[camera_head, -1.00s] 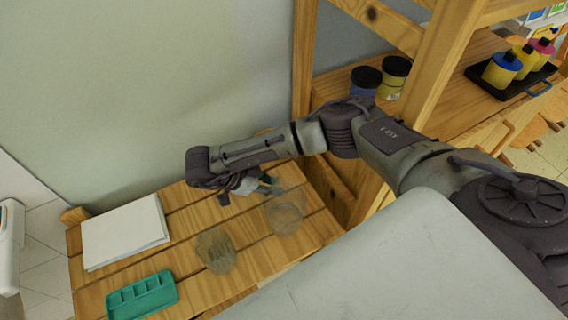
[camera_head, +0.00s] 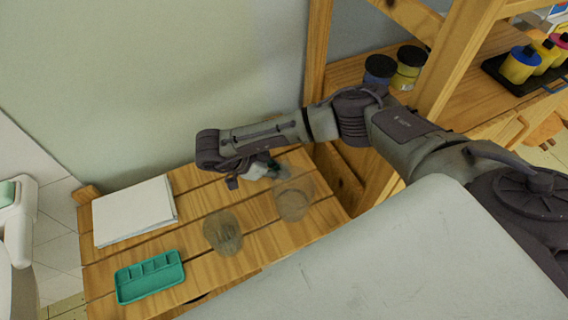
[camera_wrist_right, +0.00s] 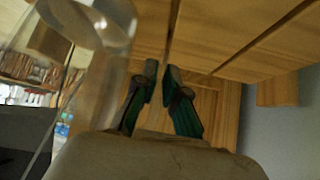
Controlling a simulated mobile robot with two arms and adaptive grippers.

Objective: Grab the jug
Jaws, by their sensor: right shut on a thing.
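The jug (camera_head: 293,199) is a clear see-through vessel standing on the slatted wooden table near its right side. My right gripper (camera_head: 271,170) is at the jug's upper, far side, with its fingers closed on part of it. In the right wrist view my gripper's green-dark fingers (camera_wrist_right: 161,84) are close together, and the clear jug (camera_wrist_right: 95,75) fills the left of the picture. The gripped part itself is hard to make out because it is transparent. My left gripper is in neither view.
Another clear vessel (camera_head: 222,236) stands left of the jug. A white paper stack (camera_head: 135,211) and a teal compartment tray (camera_head: 149,283) lie further left. The wooden shelf (camera_head: 446,75) at right holds dark-lidded jars (camera_head: 409,68) and a black tray with bottles (camera_head: 521,64). A wall is behind.

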